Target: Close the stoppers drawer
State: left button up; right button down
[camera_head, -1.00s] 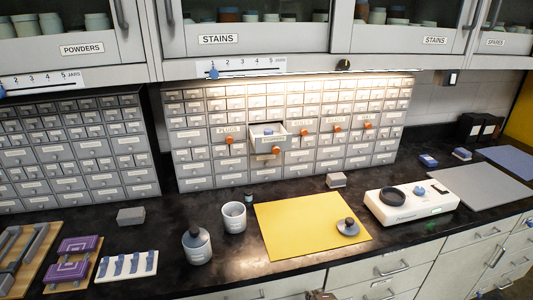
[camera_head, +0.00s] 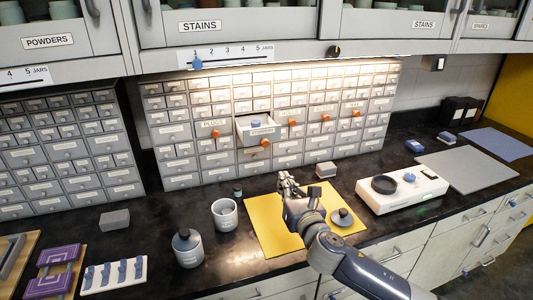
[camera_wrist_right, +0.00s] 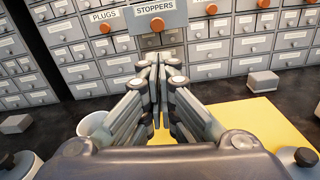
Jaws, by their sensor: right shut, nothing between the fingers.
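The stoppers drawer (camera_head: 262,133) stands pulled out of the grey drawer cabinet in the head view, with an orange knob (camera_head: 265,143) on its front and a small blue-topped item (camera_head: 255,124) inside. In the right wrist view its labelled front (camera_wrist_right: 156,16) is at the top, above and ahead of the fingers. My right gripper (camera_head: 286,178) is shut and empty above the yellow mat (camera_head: 260,232), in front of and below the drawer, apart from it. It also shows in the right wrist view (camera_wrist_right: 160,65). My left gripper is not in view.
A white cup (camera_head: 224,215), a lidded jar (camera_head: 187,249) and a small grey block (camera_head: 325,169) stand on the black counter. A white device (camera_head: 402,190) is at right. Upper cabinets overhang the drawers. Other drawers look shut.

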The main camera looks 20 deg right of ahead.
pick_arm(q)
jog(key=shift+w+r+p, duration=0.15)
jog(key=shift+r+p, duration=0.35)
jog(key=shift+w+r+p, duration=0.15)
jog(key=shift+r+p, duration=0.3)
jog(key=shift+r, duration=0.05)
pick_arm(e)
jog(key=w+r+n, duration=0.1)
jog(key=w, duration=1.3)
jog(key=shift+w+a, duration=0.15)
jog(key=shift+a, duration=0.05)
